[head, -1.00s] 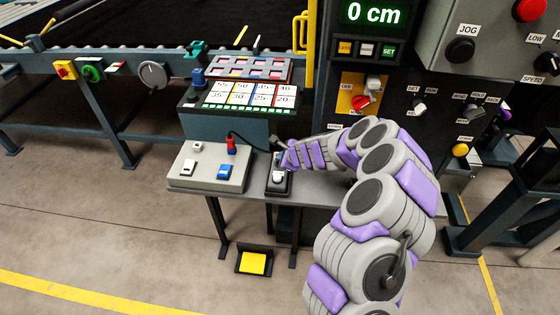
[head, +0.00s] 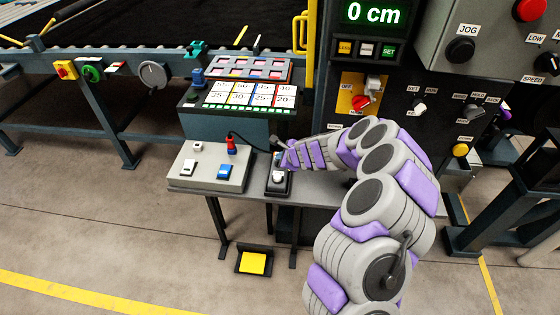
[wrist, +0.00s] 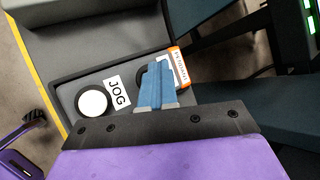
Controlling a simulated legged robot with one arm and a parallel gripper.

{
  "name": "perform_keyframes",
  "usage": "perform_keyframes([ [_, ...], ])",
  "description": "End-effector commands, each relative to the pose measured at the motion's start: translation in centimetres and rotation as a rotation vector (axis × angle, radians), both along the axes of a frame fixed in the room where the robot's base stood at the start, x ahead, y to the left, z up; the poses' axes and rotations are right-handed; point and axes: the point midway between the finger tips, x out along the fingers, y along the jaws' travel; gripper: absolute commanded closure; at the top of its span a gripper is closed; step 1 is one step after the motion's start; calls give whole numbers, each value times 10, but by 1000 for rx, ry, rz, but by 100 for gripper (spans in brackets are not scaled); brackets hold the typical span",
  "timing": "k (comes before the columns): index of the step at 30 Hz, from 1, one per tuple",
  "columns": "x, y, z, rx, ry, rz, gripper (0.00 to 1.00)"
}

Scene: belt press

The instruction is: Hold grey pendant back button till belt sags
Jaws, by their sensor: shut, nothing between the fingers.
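The dark pendant (head: 286,187) lies on the grey bench; its body (wrist: 72,75) also shows in the wrist view, with a JOG label. A pale round button (wrist: 92,103) at its near end is uncovered. My gripper (wrist: 157,78) is shut and empty, its blue fingertips over the far end of the pendant, beside an orange-edged label. A dark round shape behind the fingertips is mostly hidden, so whether they press it I cannot tell. In the head view my gripper (head: 281,155) points down at the pendant's back end. The black belt (head: 180,25) lies at the upper left.
A grey control box (head: 207,166) with red, blue and white switches stands left of the pendant. A number panel (head: 250,94) is behind it. The green display (head: 373,12) reads 0 cm. A yellow pedal (head: 253,263) is on the floor below. Black cabinet panels stand at right.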

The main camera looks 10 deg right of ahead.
Motion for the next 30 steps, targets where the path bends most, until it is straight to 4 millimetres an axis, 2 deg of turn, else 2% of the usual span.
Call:
perform_keyframes([
  [8,0,0,0,0,1,1,100],
  [19,0,0,18,0,0,0,100],
  [30,0,0,18,0,0,0,100],
])
